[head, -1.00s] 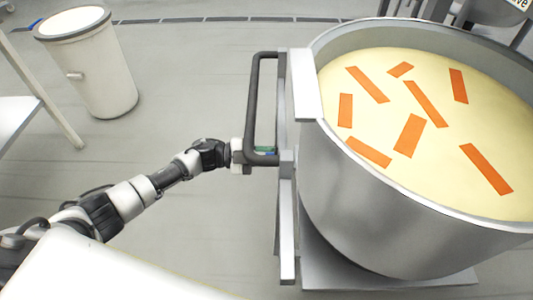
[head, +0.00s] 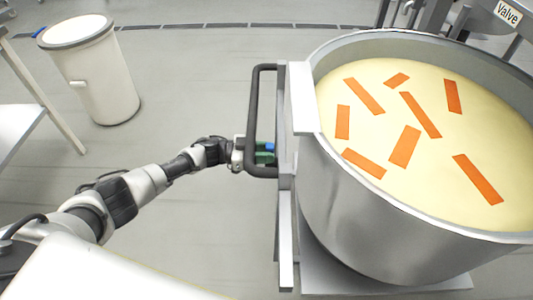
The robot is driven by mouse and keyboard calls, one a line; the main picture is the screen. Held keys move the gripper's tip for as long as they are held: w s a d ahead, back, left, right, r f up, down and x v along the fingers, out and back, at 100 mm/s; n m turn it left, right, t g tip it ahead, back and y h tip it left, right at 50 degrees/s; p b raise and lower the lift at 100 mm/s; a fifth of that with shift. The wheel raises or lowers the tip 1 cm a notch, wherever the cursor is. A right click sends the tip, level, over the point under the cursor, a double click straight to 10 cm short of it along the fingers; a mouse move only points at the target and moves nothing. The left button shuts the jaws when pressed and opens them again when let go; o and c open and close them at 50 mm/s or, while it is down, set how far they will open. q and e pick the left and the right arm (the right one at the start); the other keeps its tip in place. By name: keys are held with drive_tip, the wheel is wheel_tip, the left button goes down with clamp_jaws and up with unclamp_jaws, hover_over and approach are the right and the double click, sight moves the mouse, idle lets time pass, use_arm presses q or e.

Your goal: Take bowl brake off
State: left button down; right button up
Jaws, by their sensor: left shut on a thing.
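The large steel bowl (head: 345,215) stands at the right, filled with pale yellow dough carrying several orange strips. A black bar handle (head: 262,68) sticks out from the grey upright frame (head: 286,235) on its left side. My left gripper (head: 258,153) is at the lower part of this handle and shut on its upright bar. Small green and blue parts (head: 266,157) show just inside the handle; I cannot tell what they belong to. The fingertips are partly hidden by the bar. No part is clearly recognisable as the brake. My right gripper is out of view.
A white bin (head: 100,85) stands at the back left. A white table (head: 12,130) is at the left edge. Grey floor between bin and bowl is clear. A sign reading "Valve" (head: 508,13) and metal equipment are at the top right.

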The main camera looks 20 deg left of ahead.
use_arm(q)
drive_tip(key=shift+w, duration=0.1)
idle(0.5)
drive_tip(key=c, duration=0.9)
unclamp_jaws()
drive_tip(key=shift+a, duration=0.1)
drive_tip(key=v, duration=1)
drive_tip(key=shift+a+b, duration=0.3)
drive_tip(key=shift+b, duration=0.1)
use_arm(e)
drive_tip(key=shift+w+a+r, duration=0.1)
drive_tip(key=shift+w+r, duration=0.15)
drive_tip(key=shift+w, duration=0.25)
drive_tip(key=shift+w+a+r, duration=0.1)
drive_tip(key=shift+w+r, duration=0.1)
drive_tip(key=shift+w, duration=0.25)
